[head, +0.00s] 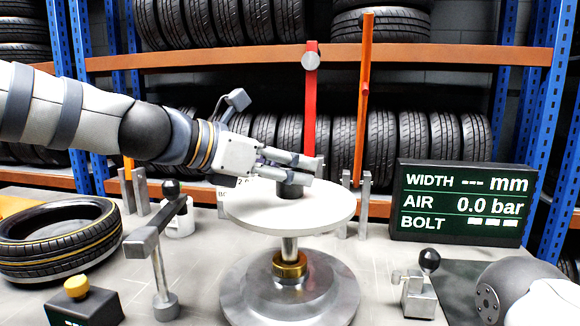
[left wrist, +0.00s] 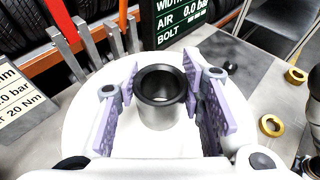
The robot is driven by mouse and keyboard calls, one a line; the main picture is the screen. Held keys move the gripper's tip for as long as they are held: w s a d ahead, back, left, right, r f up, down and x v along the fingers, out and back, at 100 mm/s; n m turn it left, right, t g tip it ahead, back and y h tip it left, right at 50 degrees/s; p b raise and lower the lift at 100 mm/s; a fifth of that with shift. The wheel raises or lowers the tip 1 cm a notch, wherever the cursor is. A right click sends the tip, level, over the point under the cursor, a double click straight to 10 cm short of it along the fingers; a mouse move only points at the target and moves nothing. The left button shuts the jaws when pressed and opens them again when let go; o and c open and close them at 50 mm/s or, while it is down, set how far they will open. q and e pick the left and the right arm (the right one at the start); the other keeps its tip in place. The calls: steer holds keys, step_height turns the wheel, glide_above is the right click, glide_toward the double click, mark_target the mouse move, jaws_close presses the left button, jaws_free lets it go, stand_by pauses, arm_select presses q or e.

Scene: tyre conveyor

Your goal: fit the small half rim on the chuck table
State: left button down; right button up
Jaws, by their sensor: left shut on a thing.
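The chuck table (head: 325,211) is a round white disc on a short post and wide metal base, at the middle of the head view. The small half rim (head: 290,191) is a dark grey hollow cylinder at the middle of the disc. In the left wrist view the half rim (left wrist: 160,84) shows a flared dark lip and open bore, upright over the white disc (left wrist: 85,120). My left gripper (head: 301,173) has its fingers on either side of it, shut on it. Whether its bottom touches the disc is hard to tell. My right gripper is not in view.
A tyre (head: 58,240) lies at the left. A lever with a black knob (head: 171,190), a yellow-button box (head: 82,300) and a white mug (head: 180,222) stand nearby. A display (head: 460,203) stands at the right, behind a small black-knobbed device (head: 428,262). Upright metal bars stand behind the disc.

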mark_target(278, 191)
arm_select(q)
steer(key=shift+f+b, duration=0.3)
steer(key=shift+f, duration=1.95)
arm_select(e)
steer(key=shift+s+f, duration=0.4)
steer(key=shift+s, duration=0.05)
arm_select(q)
steer(key=shift+f+b, duration=0.4)
steer(key=shift+f, duration=1.45)
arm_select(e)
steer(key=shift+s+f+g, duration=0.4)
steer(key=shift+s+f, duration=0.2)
arm_select(q)
steer(key=shift+s+f, duration=0.1)
steer(key=shift+f, duration=0.5)
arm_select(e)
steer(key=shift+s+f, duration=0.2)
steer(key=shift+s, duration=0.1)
arm_select(q)
steer(key=c, duration=1)
jaws_free()
steer(key=shift+a+f, duration=0.1)
steer(key=shift+f, duration=0.1)
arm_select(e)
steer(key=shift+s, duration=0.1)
